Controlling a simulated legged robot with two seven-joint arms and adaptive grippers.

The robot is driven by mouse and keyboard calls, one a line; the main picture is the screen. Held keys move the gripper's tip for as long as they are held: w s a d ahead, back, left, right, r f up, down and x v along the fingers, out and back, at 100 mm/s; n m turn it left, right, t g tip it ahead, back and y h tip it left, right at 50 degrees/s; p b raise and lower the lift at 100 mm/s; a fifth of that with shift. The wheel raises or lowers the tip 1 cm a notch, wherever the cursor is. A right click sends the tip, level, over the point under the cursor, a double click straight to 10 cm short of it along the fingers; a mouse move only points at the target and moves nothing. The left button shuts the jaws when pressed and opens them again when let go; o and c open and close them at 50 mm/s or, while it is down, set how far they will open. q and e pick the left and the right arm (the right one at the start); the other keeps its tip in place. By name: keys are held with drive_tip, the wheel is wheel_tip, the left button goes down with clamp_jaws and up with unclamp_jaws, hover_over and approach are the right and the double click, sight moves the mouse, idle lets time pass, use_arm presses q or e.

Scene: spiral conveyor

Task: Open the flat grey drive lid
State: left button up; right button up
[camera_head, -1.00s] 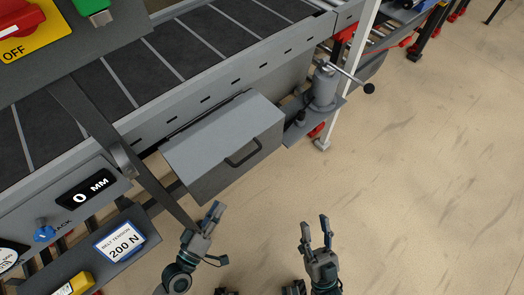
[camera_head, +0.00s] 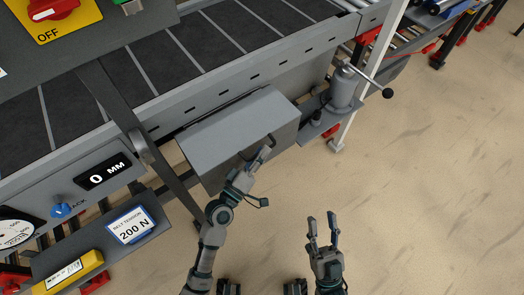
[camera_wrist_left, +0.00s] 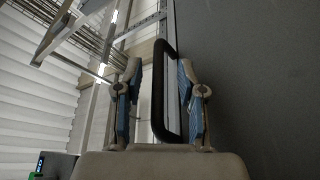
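The flat grey drive lid (camera_head: 235,125) is shut on a box on the conveyor's side, with a dark bar handle (camera_head: 271,138) on its front face. My left gripper (camera_head: 262,154) is at the handle and partly hides it in the head view. In the left wrist view the black handle (camera_wrist_left: 158,90) stands between the two open blue-padded fingers, with a gap visible on each side. The dark grey face in that view (camera_wrist_left: 245,75) lies to the right. My right gripper (camera_head: 322,220) is open and empty, over the floor, clear of the lid.
A grey cylinder with a crank handle (camera_head: 344,90) stands right of the lid. A grey slanted bar (camera_head: 145,150) and the belt tension panel (camera_head: 131,226) lie to the left. The conveyor belt (camera_head: 140,65) runs behind. The floor at right is free.

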use_arm(q)
drive_tip(key=shift+w, duration=0.15)
drive_tip(key=shift+d, duration=0.1)
clamp_jaws()
